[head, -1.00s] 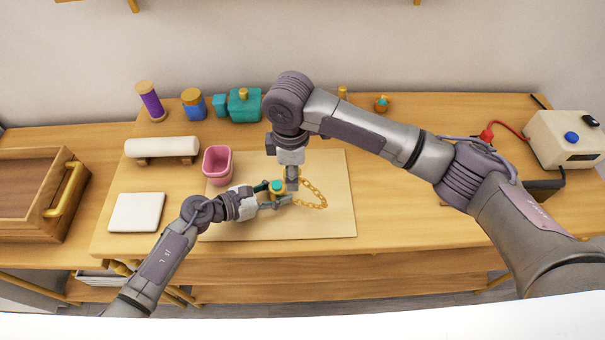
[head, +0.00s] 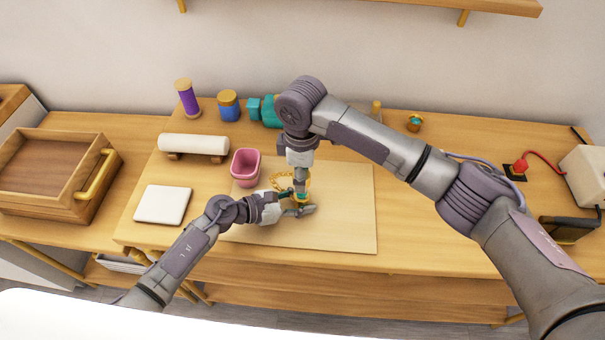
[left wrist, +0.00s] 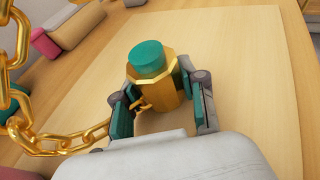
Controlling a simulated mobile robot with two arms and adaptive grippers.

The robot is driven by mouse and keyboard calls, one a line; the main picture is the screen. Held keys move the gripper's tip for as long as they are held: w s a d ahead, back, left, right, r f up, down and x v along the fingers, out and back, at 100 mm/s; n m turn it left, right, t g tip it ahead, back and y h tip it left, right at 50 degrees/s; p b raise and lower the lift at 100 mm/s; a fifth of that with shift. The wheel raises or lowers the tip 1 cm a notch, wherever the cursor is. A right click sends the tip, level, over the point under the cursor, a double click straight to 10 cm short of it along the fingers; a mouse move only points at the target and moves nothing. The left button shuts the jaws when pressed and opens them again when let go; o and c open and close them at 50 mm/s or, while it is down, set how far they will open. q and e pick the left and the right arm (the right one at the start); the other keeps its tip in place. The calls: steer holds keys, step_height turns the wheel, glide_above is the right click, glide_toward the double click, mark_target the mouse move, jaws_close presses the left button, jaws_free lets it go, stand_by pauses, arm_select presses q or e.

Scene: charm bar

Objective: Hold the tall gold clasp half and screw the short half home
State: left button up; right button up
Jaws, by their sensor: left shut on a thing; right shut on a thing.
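The tall clasp half (left wrist: 157,82), a faceted gold body with a round teal top, stands upright between the fingers of my left gripper (left wrist: 160,103), which is shut on it. In the head view, my left gripper (head: 296,210) is low over the pale work board. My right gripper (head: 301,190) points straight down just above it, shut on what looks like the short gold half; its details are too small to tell. The gold chain (head: 280,181) loops behind and left of it. In the left wrist view, chain links (left wrist: 45,140) reach the clasp; my right gripper is not clearly seen.
The pale board (head: 345,225) is bare to the right and in front. A pink cup (head: 246,166) stands close to the left. A white pad (head: 162,204), a white roll (head: 193,144), a purple spool (head: 188,98) and a blue jar (head: 229,106) stand further left.

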mark_target(302, 195)
steer(key=shift+f, duration=0.1)
steer(key=shift+f, duration=0.9)
steer(key=shift+f, duration=0.25)
steer(key=shift+f, duration=0.35)
steer(key=shift+f, duration=0.4)
stand_by(0.6)
steer(key=o, duration=1.2)
steer(key=shift+o, duration=0.2)
steer(key=shift+r, duration=3.45)
